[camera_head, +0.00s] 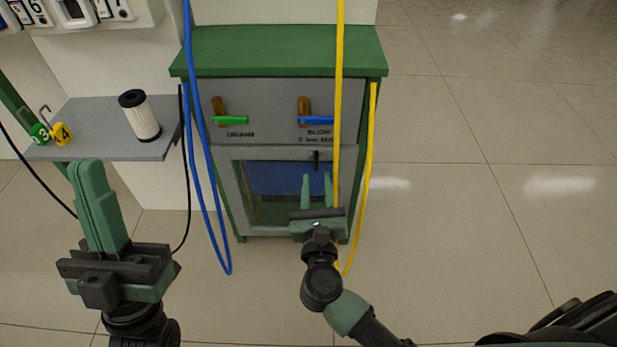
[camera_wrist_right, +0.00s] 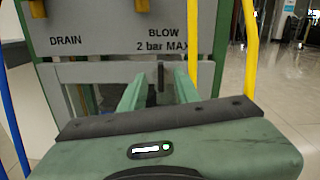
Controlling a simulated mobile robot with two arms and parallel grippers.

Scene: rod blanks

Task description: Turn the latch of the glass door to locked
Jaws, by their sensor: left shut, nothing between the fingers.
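The glass door (camera_head: 262,153) has a grey frame and sits below the panel on the front of a green and grey cabinet. Its latch (camera_head: 316,158) is a small black piece on the door's top rail, right of middle, and stands upright. The latch also shows in the right wrist view (camera_wrist_right: 161,75), between the fingers in the picture. My right gripper (camera_head: 316,178) is open in front of the door, just below the latch in the head view; I cannot tell whether it touches it. My left gripper (camera_head: 88,163) is shut and empty, away to the left.
A green-handled DRAIN valve (camera_head: 230,120) and a blue-handled BLOW valve (camera_head: 316,121) sit above the door. A yellow hose (camera_head: 339,110) hangs close right of the latch; a blue hose (camera_head: 196,130) hangs left. A grey shelf (camera_head: 95,118) holds a white filter (camera_head: 142,118).

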